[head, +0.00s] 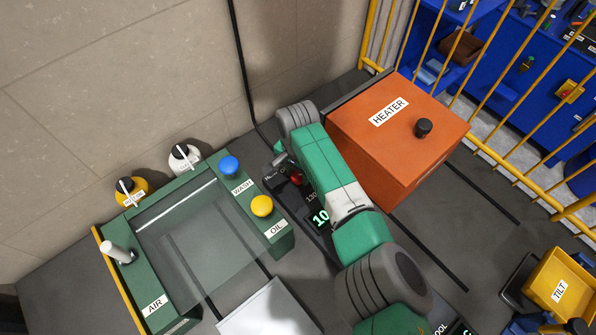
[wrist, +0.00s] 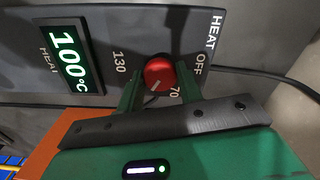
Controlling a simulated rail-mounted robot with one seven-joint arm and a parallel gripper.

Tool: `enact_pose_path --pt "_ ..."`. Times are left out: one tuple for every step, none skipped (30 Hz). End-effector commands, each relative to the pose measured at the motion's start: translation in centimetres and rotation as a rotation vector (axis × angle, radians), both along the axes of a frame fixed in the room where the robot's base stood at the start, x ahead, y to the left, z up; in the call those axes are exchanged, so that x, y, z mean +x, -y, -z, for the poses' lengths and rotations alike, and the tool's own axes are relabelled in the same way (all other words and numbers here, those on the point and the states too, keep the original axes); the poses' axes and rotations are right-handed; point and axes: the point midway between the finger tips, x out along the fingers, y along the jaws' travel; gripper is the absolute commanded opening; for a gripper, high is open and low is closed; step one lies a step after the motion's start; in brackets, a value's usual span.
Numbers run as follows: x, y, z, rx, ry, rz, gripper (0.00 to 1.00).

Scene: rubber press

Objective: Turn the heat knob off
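The heat knob is red and round; it shows in the wrist view (wrist: 159,70) on a dark panel and in the head view (head: 297,178). Marks for OFF, 70 and 130 surround it. Its pale pointer line faces down and slightly left, between 70 and 130. The display (wrist: 68,57) beside it reads 100°C. My gripper (wrist: 160,80) has one green finger on each side of the knob, close against it, and looks shut on it. In the head view my arm hides part of the panel and the gripper shows only partly.
An orange heater box (head: 375,155) with a black knob (head: 423,128) stands right of my arm. A green case (head: 130,270) with a clear lid, blue button (head: 229,166) and yellow button (head: 262,206) is at left. A black cable (wrist: 270,76) runs beside the panel.

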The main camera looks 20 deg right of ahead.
Motion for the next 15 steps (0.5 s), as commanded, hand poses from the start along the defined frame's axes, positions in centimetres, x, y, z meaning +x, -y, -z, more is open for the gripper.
enact_pose_path --pt "-0.01 0.01 0.00 0.000 0.000 0.000 0.13" --pt "-0.01 0.01 -0.01 0.000 0.000 0.000 0.13" --pt "-0.01 0.01 -0.01 0.000 0.000 0.000 0.13" --pt "-0.01 0.01 -0.01 0.000 0.000 -0.001 0.13" --pt "-0.01 0.00 -0.02 0.000 0.000 -0.002 0.13" --pt "-0.01 0.00 -0.04 0.000 0.000 -0.006 0.13" --pt "-0.02 -0.01 -0.05 -0.001 -0.001 -0.010 0.13" --pt "-0.03 -0.01 -0.06 -0.001 -0.001 -0.016 0.13" --pt "-0.04 -0.02 -0.09 -0.001 -0.001 -0.027 0.13" --pt "-0.03 -0.05 -0.11 0.001 -0.001 -0.036 0.13" --pt "-0.04 -0.08 -0.13 0.002 -0.001 -0.049 0.13" --pt "-0.04 -0.09 -0.15 0.001 -0.002 -0.068 0.13" --pt "-0.04 -0.12 -0.17 0.003 -0.002 -0.084 0.13" --pt "-0.05 -0.11 -0.19 0.002 -0.002 -0.103 0.13" --pt "-0.04 -0.10 -0.23 0.003 -0.002 -0.130 0.13"
